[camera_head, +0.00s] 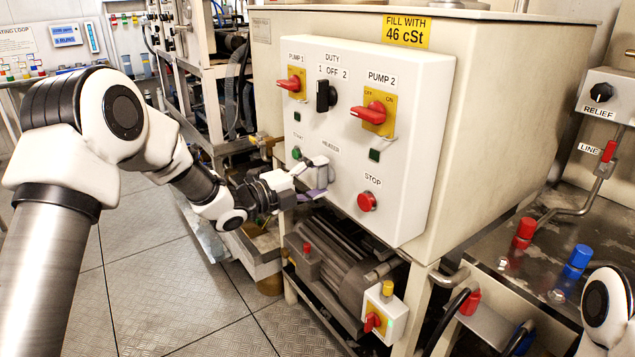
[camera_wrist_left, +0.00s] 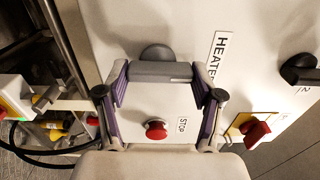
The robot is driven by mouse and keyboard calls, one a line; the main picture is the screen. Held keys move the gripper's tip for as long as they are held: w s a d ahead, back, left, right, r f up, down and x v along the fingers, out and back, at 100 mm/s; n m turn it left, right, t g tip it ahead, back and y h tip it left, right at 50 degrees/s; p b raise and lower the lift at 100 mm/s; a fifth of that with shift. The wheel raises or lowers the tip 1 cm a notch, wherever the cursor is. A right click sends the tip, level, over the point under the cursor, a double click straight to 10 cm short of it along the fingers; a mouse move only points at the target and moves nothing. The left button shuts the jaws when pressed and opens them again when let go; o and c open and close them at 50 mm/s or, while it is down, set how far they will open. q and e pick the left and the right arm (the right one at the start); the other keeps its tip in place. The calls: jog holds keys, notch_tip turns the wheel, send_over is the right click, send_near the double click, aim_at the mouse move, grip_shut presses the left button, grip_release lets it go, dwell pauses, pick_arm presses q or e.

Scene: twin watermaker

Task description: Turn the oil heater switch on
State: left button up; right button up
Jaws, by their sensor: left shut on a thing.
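The heater switch shows in the left wrist view as a dark round knob (camera_wrist_left: 157,52) with a grey bar across it, beside the HEATER label (camera_wrist_left: 218,55). My left gripper (camera_wrist_left: 163,73) has its purple fingers on either end of that bar and is shut on it. In the head view, my left gripper (camera_head: 318,178) is at the white control panel (camera_head: 415,120), just below the HEATER label (camera_head: 331,147). It hides the switch there, so I cannot read its setting. My right gripper is not in view.
The red STOP button (camera_head: 367,201) is right of and below my left gripper. A green START button (camera_head: 296,153) is on its left. Red pump switches (camera_head: 370,111) and a black duty selector (camera_head: 325,96) are above. A motor (camera_head: 345,265) stands below the panel.

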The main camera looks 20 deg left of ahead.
pick_arm(q)
jog(key=shift+f, duration=0.1)
jog(key=o, duration=1.1)
jog(key=shift+o, duration=0.2)
jog(key=shift+s, duration=0.1)
jog(key=v, duration=1.2)
jog(key=shift+f, duration=0.1)
